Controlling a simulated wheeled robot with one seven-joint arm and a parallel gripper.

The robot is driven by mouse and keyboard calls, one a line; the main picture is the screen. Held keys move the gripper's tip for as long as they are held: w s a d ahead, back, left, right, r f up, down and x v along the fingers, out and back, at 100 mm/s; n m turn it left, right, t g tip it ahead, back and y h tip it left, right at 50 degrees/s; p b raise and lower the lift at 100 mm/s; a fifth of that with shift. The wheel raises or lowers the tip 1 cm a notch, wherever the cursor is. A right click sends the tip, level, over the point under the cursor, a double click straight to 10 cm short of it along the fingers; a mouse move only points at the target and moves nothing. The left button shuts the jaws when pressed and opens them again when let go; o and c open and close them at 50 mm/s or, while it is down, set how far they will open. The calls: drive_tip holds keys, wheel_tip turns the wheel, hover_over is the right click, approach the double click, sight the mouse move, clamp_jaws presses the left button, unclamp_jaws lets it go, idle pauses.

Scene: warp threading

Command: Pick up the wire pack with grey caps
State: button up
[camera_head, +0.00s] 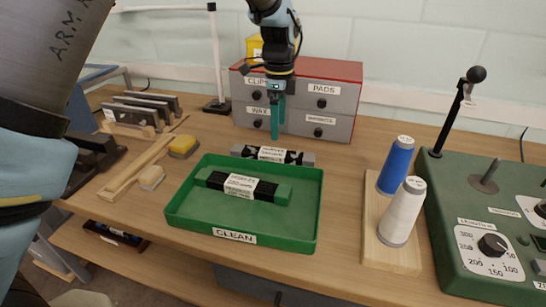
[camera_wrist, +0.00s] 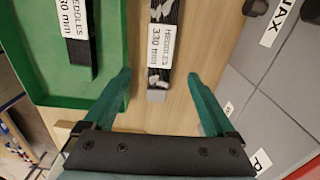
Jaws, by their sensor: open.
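The wire pack with grey caps (camera_head: 262,153) lies flat on the table just behind the green tray. It is black with a white label, and its near cap is light grey. In the wrist view, the pack (camera_wrist: 165,82) runs upward between my fingers, with its grey end between the fingertips. My gripper (camera_head: 274,137) has teal fingers and hangs pointing down above the pack. In the wrist view my gripper (camera_wrist: 159,76) is open and empty, one finger on each side of the pack. How high the tips are above the table is hard to tell.
A similar pack with green caps (camera_head: 213,180) lies in the green tray (camera_head: 185,222). A grey drawer cabinet (camera_head: 346,95) stands close behind my gripper. Blue and white thread cones (camera_head: 397,166) on a board and a green machine (camera_head: 455,190) stand right. Sponges (camera_head: 184,145) lie left.

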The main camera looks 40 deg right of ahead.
sight(273, 152)
wheel_tip(273, 152, down, 3)
drive_tip(key=shift+f+p, duration=0.15)
drive_tip(key=shift+p, duration=0.15)
drive_tip(key=shift+w+a+f+p, duration=0.25)
drive_tip(key=shift+f+p, duration=0.2)
drive_tip(key=shift+f, duration=0.05)
drive_tip(key=f, duration=0.1)
drive_tip(key=f+p, duration=0.1)
drive_tip(key=f, duration=0.1)
drive_tip(key=shift+w+a+f+p, duration=0.2)
drive_tip(key=shift+w+a+p, duration=0.05)
drive_tip(key=shift+w+p, duration=0.1)
drive_tip(key=shift+f, duration=0.5)
clamp_jaws()
